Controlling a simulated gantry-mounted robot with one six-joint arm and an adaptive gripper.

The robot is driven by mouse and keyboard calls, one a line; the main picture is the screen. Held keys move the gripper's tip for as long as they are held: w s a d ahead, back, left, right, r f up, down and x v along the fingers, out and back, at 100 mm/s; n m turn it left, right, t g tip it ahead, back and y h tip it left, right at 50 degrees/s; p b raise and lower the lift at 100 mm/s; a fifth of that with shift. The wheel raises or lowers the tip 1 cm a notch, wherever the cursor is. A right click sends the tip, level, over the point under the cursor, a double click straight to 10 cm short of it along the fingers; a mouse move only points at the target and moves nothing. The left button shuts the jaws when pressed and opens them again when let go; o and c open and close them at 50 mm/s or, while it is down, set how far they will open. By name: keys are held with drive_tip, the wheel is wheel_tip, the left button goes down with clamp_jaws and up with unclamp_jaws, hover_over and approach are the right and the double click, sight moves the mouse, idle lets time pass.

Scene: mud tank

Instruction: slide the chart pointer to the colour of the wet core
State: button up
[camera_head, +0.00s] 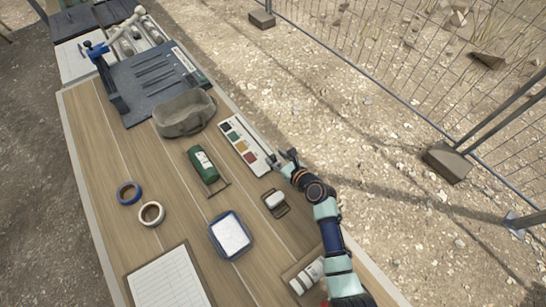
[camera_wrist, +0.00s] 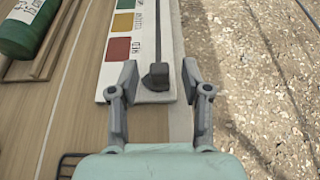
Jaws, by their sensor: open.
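The white colour chart (camera_head: 262,172) lies along the right edge of the table, with a column of dark, green, yellow and red patches. In the wrist view the chart (camera_wrist: 112,94) shows its red patch (camera_wrist: 118,49), with a yellow patch (camera_wrist: 123,24) beyond. The pointer (camera_wrist: 157,77) is a dark block on a slot at the chart's near right end, roughly beside and just below the red patch. My gripper (camera_wrist: 160,82) is open, with one finger each side of the pointer; touching is not evident. My gripper (camera_head: 284,160) is over the chart's near end. I cannot identify the wet core.
A small white block (camera_head: 275,199) in a wire holder and a blue-rimmed tray (camera_head: 230,235) are nearer. A mesh fence stands beyond the table.

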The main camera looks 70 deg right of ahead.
drive_tip(key=shift+x, duration=1.25)
clamp_jaws()
